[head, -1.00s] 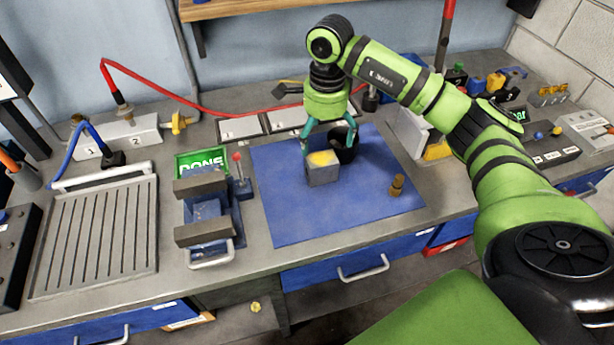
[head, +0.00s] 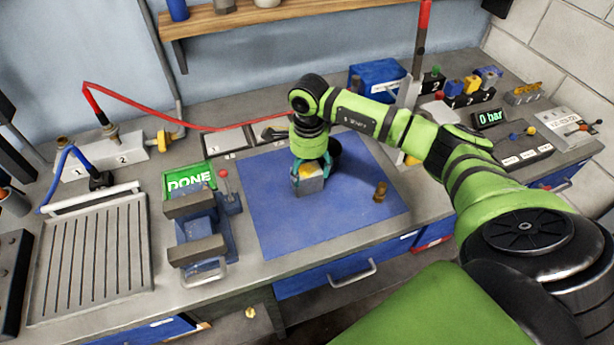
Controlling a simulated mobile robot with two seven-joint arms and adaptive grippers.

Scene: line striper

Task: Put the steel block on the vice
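The steel block (head: 309,186), a grey cube with a yellow patch on top, is on the blue mat (head: 265,225). My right gripper (head: 311,170) points down over it, its teal fingers close against opposite sides; it looks shut on the block. The fingertips are partly hidden. I see no clear gap under the block. The vice (head: 197,228), with two dark grey jaws and a blue body, stands left of the mat. The space between its jaws looks empty. My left gripper is not in view.
A red-knobbed lever (head: 226,182) and a green DONE sign (head: 190,180) are by the vice. A grooved tray (head: 92,255) lies left.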

